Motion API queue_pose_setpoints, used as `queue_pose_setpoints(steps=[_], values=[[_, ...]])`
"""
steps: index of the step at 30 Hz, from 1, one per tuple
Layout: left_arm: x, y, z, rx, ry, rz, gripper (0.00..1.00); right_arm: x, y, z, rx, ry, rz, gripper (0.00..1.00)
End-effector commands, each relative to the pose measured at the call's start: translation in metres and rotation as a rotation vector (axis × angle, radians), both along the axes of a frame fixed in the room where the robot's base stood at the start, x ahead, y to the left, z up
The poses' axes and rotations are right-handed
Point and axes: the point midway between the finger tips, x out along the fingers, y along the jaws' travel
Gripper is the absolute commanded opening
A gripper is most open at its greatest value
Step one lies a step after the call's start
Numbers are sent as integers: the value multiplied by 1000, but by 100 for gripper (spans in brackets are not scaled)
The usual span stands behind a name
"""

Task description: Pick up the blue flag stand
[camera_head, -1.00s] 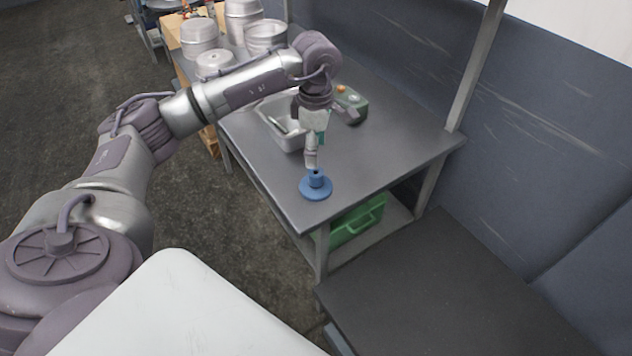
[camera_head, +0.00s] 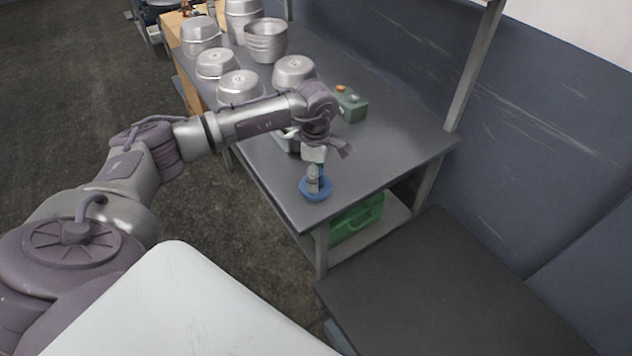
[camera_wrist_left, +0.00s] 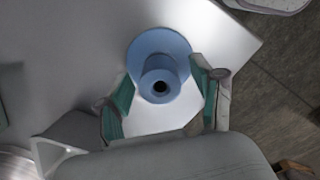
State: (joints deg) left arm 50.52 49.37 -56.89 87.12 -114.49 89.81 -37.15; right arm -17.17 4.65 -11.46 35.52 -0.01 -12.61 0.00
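The blue flag stand (camera_head: 316,193) stands upright on the grey table near its front corner. It has a round base and a short hollow post, and the left wrist view shows the stand (camera_wrist_left: 159,62) from above with the dark hole in its post. My left gripper (camera_head: 314,188) is right above and around the post in the head view and hides part of it. In the left wrist view the green-padded fingers of the left gripper (camera_wrist_left: 163,98) are spread on either side of the post, with gaps between. My right gripper is not in view.
Several metal pots (camera_head: 240,88) stand on the table (camera_head: 390,160) behind my left arm. A green box with an orange button (camera_head: 350,104) is at the back. A green crate (camera_head: 357,220) sits on the shelf below. The table to the right is clear.

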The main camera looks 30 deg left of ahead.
Motion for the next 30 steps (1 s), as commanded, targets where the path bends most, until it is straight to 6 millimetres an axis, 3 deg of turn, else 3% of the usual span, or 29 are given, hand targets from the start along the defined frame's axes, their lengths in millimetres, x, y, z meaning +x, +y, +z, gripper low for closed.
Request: queue_pose_setpoints(steps=[1, 9, 12, 23, 30], values=[[0, 0, 0, 0, 0, 0, 57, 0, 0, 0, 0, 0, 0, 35], [0, 0, 1, 0, 0, 0, 12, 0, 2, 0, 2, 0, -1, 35], [0, 0, 1, -1, -1, 0, 0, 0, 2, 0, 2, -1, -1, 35], [1, 0, 7, 0, -2, 0, 0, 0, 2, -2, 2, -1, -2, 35], [2, 1, 42, 0, -8, 0, 0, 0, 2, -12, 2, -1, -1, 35]])
